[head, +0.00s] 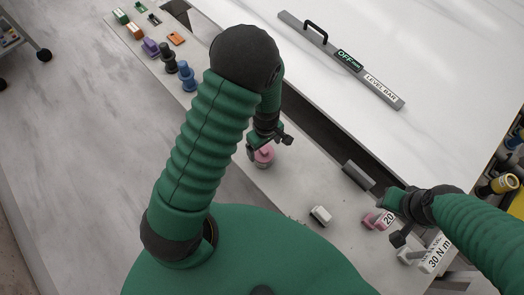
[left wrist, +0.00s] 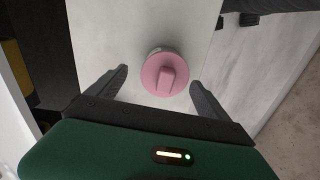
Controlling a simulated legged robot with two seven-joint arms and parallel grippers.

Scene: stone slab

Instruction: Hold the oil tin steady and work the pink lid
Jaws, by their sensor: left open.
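The pink lid (left wrist: 166,75) is round with a raised grip bar across its top. It lies between my left gripper's spread fingers (left wrist: 158,80) in the left wrist view, a little beyond their tips, with a gap on each side. In the head view the lid (head: 265,153) shows just below my left gripper (head: 268,139), which is open and empty.
A small white block (head: 321,215) and a grey bar (head: 358,175) lie to the right on the narrow slab. Blue, purple and orange pieces (head: 187,76) line its far left end. A level bar (head: 340,58) lies on the large white slab, across a dark gap (head: 318,126).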

